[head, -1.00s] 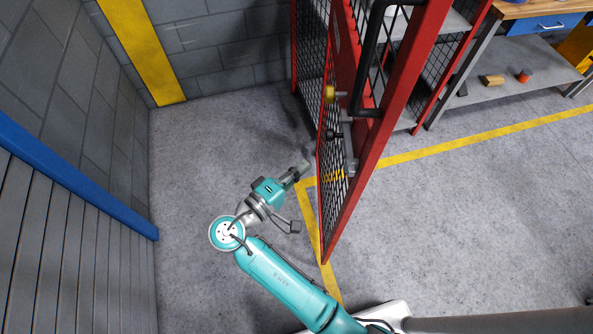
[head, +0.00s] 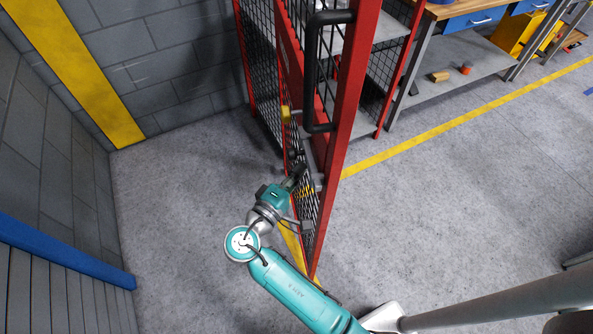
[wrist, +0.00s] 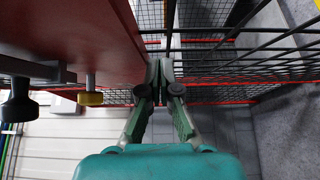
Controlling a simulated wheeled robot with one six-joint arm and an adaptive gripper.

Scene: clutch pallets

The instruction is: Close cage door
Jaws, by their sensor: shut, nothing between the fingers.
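The red cage door (head: 347,130) stands open in the head view, with a black mesh panel and a long black handle (head: 314,75) on its right side. A yellow knob (head: 285,113) sits on the door. My gripper (head: 299,172) is at the door's left face, low on the mesh side. In the wrist view my gripper (wrist: 160,75) is shut and empty, its tips close to the red door panel (wrist: 75,35) and in front of black mesh. The yellow knob (wrist: 91,98) and a black knob (wrist: 18,106) show at left. Whether the fingertips touch the door I cannot tell.
The red-framed cage (head: 389,75) with shelves is behind the door. A workbench (head: 465,55) with blue drawers stands at the back right. A grey block wall (head: 180,65) and a blue-railed barrier (head: 65,255) are at left.

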